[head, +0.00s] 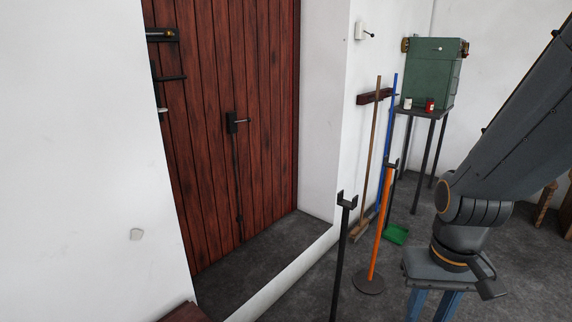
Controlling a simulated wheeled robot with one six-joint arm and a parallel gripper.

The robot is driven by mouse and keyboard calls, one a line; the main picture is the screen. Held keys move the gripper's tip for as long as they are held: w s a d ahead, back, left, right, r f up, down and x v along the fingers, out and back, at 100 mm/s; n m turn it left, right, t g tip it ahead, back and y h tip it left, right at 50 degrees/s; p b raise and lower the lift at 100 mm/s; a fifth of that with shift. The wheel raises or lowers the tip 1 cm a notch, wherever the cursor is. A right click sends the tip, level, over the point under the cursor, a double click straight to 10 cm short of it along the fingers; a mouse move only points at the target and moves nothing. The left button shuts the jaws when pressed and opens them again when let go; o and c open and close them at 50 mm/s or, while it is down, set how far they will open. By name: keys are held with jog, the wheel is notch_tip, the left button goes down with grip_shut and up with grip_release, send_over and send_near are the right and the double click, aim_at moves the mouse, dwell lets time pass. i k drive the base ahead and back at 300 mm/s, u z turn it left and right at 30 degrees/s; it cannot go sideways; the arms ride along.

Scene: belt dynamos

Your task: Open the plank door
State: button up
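The plank door (205,150) is reddish-brown with vertical boards. It stands in a white-walled recess at the left of the head view and looks shut. A dark handle plate with a lever (238,122) pointing right sits near its middle, and a thin dark vertical rod (238,195) runs below it. The door's left side is partly hidden by the white wall. My gripper (430,306) hangs at the lower right, pointing down, well away from the door. Its two blue fingers run off the bottom edge, so the fingertips are hidden.
A black forked post (342,250) and an orange post (379,225) on a round base stand between my gripper and the door. A broom (371,160), a blue pole (386,150) and a green dustpan (397,235) are behind. A green cabinet (432,75) sits on a stand.

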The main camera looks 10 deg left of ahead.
aim_at(230, 181)
jog(key=u, duration=0.5)
jog(key=i, duration=0.55)
jog(key=u, duration=0.55)
jog(key=k, duration=0.4)
jog(key=z, duration=1.4)
jog(key=i, duration=1.05)
jog(key=u, duration=0.4)
